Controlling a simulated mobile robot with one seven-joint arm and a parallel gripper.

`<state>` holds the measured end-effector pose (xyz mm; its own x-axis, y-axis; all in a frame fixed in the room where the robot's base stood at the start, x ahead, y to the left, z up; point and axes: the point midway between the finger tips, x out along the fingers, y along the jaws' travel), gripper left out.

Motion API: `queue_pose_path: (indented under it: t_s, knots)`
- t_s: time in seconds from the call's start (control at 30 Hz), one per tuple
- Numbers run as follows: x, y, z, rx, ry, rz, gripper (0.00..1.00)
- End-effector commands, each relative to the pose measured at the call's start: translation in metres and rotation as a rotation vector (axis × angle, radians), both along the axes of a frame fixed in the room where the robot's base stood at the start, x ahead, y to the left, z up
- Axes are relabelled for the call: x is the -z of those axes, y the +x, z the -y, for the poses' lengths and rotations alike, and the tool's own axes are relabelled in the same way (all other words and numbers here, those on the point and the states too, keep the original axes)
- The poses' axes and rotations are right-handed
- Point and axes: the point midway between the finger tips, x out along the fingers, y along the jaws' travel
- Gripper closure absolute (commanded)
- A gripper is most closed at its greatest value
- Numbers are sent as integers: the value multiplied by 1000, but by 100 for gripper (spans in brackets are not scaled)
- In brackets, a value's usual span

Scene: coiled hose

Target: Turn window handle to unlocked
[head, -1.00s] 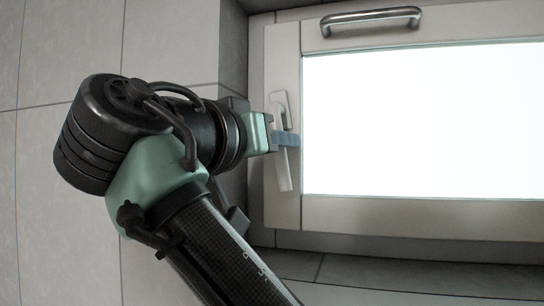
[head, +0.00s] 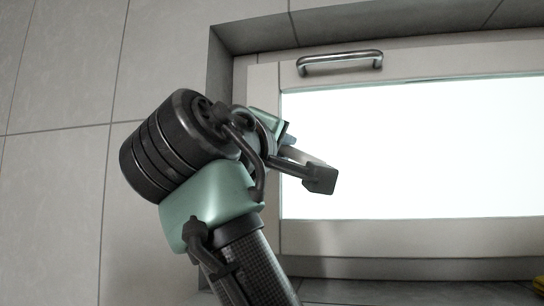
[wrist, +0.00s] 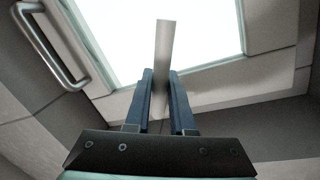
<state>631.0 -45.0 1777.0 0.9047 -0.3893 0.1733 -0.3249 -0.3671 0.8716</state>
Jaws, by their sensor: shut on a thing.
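The window handle is a pale, flat bar. In the wrist view the handle (wrist: 164,42) stands up between the two blue fingers of my gripper (wrist: 160,76), which is shut on it. In the head view a short piece of the handle (head: 312,158) shows beside my wrist, pointing right and slightly down over the bright pane. Its pivot is hidden behind my arm. A bit of blue finger of my gripper (head: 289,141) shows there too; the rest of the grip is hidden.
The white window frame (head: 420,237) surrounds a glowing pane (head: 420,150). A metal pull bar (head: 340,60) is fixed on the top rail and also shows in the wrist view (wrist: 50,50). Grey tiled wall (head: 60,180) lies left. A yellow object (head: 538,284) peeks in at lower right.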

Motion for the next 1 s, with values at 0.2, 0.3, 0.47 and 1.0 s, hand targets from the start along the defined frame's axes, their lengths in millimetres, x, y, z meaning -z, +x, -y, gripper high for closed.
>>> queue_pose_path:
  t_s: [0.2, 0.3, 0.47, 1.0]
  knots:
    - [-14, -3, 4, -1, -183, -51, 100]
    - [-17, -3, 5, 0, -257, -74, 100]
    - [-22, -3, 5, -1, -351, -106, 100]
    - [-27, -3, 4, -1, -473, -145, 100]
